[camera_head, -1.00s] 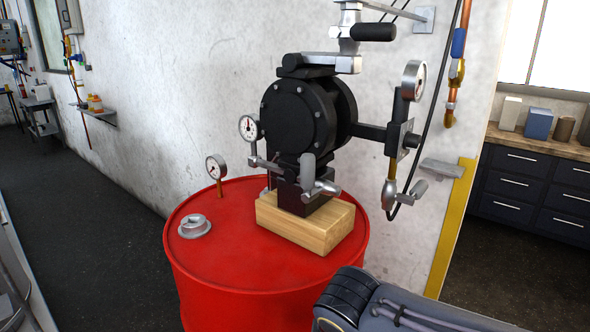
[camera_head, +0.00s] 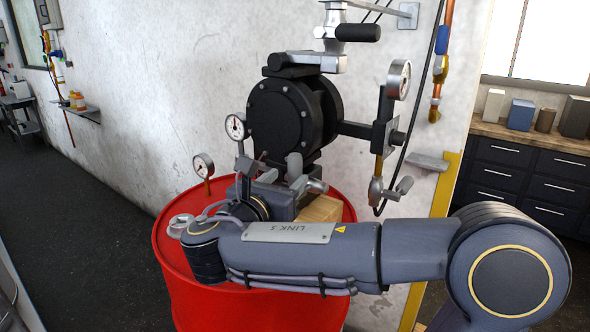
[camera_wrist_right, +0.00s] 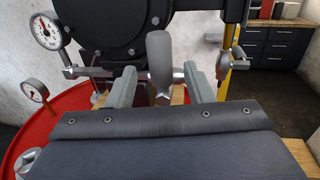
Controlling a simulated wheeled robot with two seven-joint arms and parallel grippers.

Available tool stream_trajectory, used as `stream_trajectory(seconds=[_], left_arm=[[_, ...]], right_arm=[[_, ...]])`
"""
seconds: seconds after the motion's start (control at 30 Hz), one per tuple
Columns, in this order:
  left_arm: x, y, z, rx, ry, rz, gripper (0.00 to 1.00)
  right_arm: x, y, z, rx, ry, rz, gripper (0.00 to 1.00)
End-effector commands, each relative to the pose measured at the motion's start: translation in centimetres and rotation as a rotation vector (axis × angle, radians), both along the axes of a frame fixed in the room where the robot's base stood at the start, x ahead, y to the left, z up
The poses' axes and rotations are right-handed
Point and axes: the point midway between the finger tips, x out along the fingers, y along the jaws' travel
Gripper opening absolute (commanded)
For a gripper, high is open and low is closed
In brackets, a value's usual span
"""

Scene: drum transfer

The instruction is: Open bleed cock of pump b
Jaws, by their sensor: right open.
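The black pump (camera_head: 282,115) stands on a wooden block (camera_head: 322,208) on top of a red drum (camera_head: 185,300). A small metal cock with an upright grey lever (camera_head: 294,166) is low on the pump's front; no label is readable. In the right wrist view this lever (camera_wrist_right: 159,55) stands between the two spread fingers of my right gripper (camera_wrist_right: 160,80). The fingers are open, with a visible gap on each side of the lever. In the head view my right gripper (camera_head: 268,183) is partly hidden by my own arm. My left gripper is out of view.
A second cock with a grey lever (camera_head: 398,188) hangs on the pipe at right, below a gauge (camera_head: 398,80). Two gauges (camera_head: 236,127) (camera_head: 203,166) stand at left, near the drum's bung (camera_head: 180,224). A black-handled valve (camera_head: 358,32) is above the pump.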

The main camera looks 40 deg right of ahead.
Motion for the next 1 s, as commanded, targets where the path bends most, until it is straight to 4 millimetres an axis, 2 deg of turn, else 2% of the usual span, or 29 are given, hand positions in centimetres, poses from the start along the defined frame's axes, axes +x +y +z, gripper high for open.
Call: stream_trajectory(seconds=[0.1, 0.3, 0.67, 1.0], left_arm=[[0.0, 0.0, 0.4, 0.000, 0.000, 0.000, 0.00], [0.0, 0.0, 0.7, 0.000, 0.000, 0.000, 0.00], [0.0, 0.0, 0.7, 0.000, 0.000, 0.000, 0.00], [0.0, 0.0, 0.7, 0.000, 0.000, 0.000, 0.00]], right_arm=[[0.9, -1.9, 0.1, 0.002, 0.001, -0.005, 0.47], [1.9, -3.9, 0.0, 0.003, 0.000, -0.003, 0.47], [2.2, -4.4, -0.1, 0.004, 0.000, 0.000, 0.46], [2.2, -4.3, -0.1, 0.004, 0.000, 0.000, 0.01]])
